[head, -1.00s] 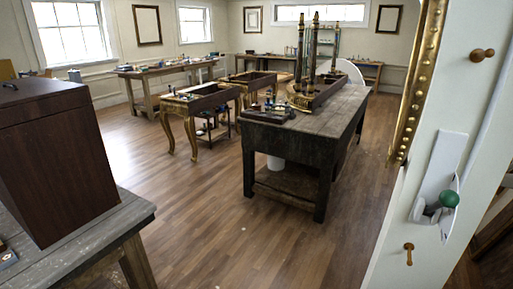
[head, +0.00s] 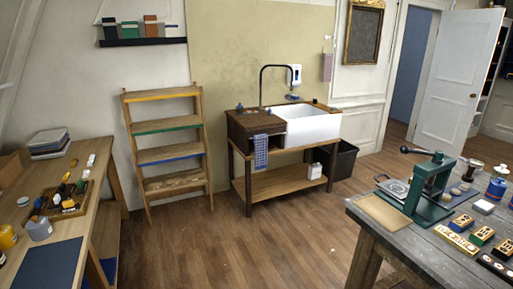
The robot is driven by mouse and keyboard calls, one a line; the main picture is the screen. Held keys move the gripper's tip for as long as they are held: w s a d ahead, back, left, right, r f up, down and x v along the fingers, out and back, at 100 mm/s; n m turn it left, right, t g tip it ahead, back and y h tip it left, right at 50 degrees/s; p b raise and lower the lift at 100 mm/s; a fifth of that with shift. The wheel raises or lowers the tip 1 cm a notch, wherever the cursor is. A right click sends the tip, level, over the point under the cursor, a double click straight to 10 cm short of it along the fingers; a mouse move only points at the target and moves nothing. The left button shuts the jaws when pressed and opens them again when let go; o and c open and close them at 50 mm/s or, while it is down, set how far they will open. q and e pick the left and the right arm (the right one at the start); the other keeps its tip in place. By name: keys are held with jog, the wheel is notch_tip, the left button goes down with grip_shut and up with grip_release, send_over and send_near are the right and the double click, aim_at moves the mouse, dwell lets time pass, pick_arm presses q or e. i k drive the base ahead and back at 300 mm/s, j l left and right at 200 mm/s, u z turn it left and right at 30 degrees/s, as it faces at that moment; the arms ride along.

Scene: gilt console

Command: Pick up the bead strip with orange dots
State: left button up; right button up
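No bead strip with clear orange dots can be made out. On the right-hand workbench (head: 400,239), a cream strip with small dark marks (head: 456,239) lies near the front edge. A dark strip with pale spots (head: 495,268) lies to its right, near the picture's edge. Both are too small to tell the dot colours. Neither of my grippers is in view.
A green press (head: 430,185) stands on that bench beside a tan board (head: 384,214) and several small blocks (head: 481,235). A sink stand (head: 313,127), a wooden ladder shelf (head: 168,155) and a left bench (head: 100,185) surround open floor (head: 240,240).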

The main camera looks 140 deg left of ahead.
aim_at(87, 172)
jog(key=k+j+z, duration=0.1)
jog(key=k+j, duration=1.4)
jog(key=k+j+z, duration=0.1)
jog(key=z, duration=1.5)
jog(key=l+z, duration=0.1)
jog(key=z, duration=3.7)
jog(key=l+u, duration=0.2)
jog(key=u, duration=0.75)
jog(key=i+l, duration=0.05)
